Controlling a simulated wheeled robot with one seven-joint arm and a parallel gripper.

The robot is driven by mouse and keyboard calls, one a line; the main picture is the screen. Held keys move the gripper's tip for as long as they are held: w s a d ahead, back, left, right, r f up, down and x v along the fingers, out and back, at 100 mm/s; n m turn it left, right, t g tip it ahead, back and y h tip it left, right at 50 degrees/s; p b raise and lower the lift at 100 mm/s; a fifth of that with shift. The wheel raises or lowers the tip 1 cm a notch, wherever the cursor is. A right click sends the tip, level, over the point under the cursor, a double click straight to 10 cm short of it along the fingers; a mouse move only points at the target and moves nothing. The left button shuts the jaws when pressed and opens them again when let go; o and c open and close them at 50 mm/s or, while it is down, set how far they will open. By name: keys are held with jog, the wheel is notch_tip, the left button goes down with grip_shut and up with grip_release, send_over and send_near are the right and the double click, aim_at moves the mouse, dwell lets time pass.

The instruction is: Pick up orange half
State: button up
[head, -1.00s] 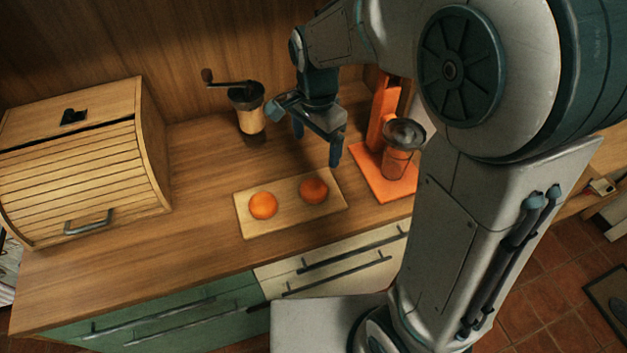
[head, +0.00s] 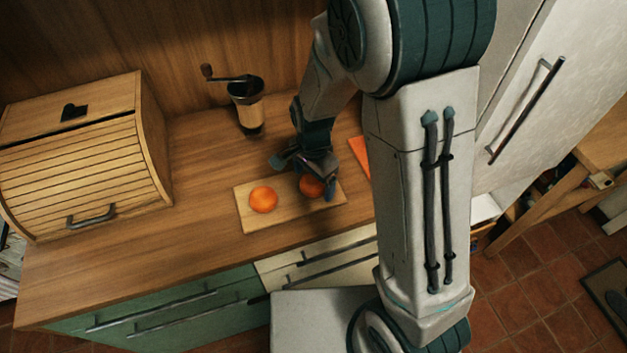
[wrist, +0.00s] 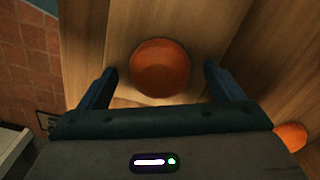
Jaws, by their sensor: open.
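Two orange halves are on a light wooden cutting board (head: 287,213) on the counter. The left orange half (head: 263,200) stands clear of my gripper. The right orange half (head: 311,187) is partly hidden by my gripper (head: 315,183). In the wrist view, that same orange half (wrist: 160,68) lies between the two open fingers of my gripper (wrist: 158,84), with a gap on each side. The other orange half (wrist: 291,136) shows at the lower right of the wrist view.
A roll-top bread box (head: 85,150) stands on the left of the counter. A hand-crank grinder (head: 247,110) stands behind the board. The orange base (head: 359,154) of an appliance shows behind my arm. The counter left of the board is clear.

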jog(key=shift+f, duration=0.1)
jog(key=c, duration=1.1)
